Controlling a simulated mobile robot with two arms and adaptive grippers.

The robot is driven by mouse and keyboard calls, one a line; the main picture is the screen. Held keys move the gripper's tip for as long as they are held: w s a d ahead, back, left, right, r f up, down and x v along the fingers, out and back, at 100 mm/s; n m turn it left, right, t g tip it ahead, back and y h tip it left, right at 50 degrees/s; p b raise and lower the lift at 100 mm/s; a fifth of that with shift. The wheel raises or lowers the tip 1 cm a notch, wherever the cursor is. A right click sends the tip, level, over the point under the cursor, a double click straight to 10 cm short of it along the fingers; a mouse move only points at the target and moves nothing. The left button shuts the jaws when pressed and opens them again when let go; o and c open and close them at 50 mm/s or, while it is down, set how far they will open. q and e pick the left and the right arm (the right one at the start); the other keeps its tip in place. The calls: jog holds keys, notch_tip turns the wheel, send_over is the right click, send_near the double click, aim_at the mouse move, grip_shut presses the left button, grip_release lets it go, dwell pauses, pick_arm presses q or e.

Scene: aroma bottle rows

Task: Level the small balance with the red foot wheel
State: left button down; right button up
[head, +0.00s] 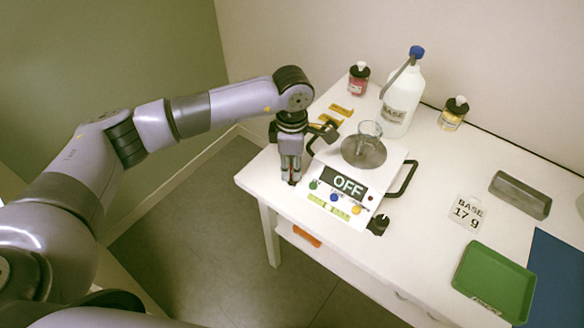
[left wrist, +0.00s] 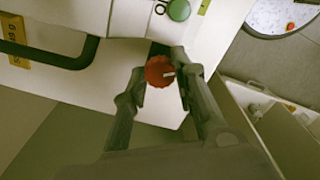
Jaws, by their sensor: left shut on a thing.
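The small balance (head: 325,207) stands on the white table, with a round grey pan (head: 363,153) holding a clear glass vessel (head: 368,133). Its display (head: 345,184) reads OFF. My left gripper (head: 291,178) points down at the balance's left front corner. In the left wrist view the red foot wheel (left wrist: 159,71) with a pale mark sits between the fingertips of my left gripper (left wrist: 160,76), which is shut on it. In the head view the wheel is largely hidden by the gripper. A black foot wheel (head: 378,224) is at the right front corner. My right gripper is out of view.
A white bottle (head: 400,105) with a blue cap stands behind the balance, between a red bottle (head: 358,80) and a yellow one (head: 453,114). A BASE 17 g card (head: 467,212), a grey tray (head: 520,195) and a green tray (head: 494,284) lie to the right. Black handles flank the balance.

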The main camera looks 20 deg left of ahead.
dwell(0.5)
pick_arm(q)
jog(key=c, duration=1.3)
grip_release()
jog(key=shift+r, duration=0.15)
notch_tip(320, 180, up, 12)
